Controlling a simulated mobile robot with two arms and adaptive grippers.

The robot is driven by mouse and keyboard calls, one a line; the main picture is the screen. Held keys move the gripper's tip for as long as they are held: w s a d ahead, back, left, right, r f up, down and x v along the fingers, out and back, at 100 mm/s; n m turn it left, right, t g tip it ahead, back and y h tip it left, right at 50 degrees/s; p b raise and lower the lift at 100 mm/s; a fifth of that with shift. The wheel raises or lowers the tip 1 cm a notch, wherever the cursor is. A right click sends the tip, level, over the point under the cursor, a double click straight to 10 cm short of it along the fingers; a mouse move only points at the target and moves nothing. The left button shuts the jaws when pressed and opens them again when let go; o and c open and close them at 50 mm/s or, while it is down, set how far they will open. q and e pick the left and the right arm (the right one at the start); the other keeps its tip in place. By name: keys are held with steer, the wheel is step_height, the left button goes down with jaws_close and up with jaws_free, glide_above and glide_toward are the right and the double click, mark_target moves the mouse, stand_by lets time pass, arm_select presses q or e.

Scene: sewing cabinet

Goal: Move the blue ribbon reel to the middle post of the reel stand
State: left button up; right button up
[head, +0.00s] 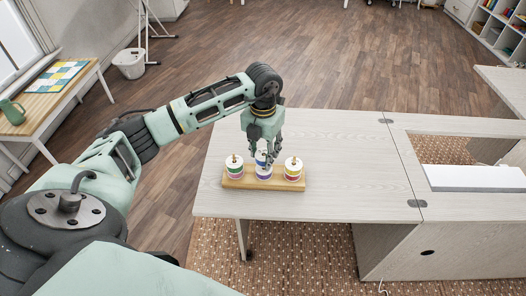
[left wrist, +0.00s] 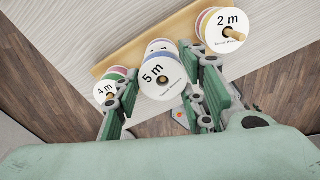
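The blue ribbon reel (left wrist: 164,77), labelled 5 m, is between the fingers of my left gripper (head: 268,158), which look shut on its sides. In the head view the reel (head: 261,157) is partly hidden by the fingers, above the middle of the wooden reel stand (head: 268,184). Below it on the middle post is a purple-banded reel (head: 263,173). The left post carries a stack of reels (head: 234,168) with a 4 m label on top. The right post carries another stack (head: 293,170), topped by a 2 m reel (left wrist: 222,30). My right gripper is out of view.
The stand sits near the front edge of the pale cabinet top (head: 340,150), which is clear around it. A white sewing machine bed (head: 475,179) lies in an opening at right.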

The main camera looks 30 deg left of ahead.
arm_select(q)
steer(key=o, duration=0.4)
steer(key=shift+r, duration=0.1)
step_height(320, 180, up, 12)
stand_by(0.5)
stand_by(0.3)
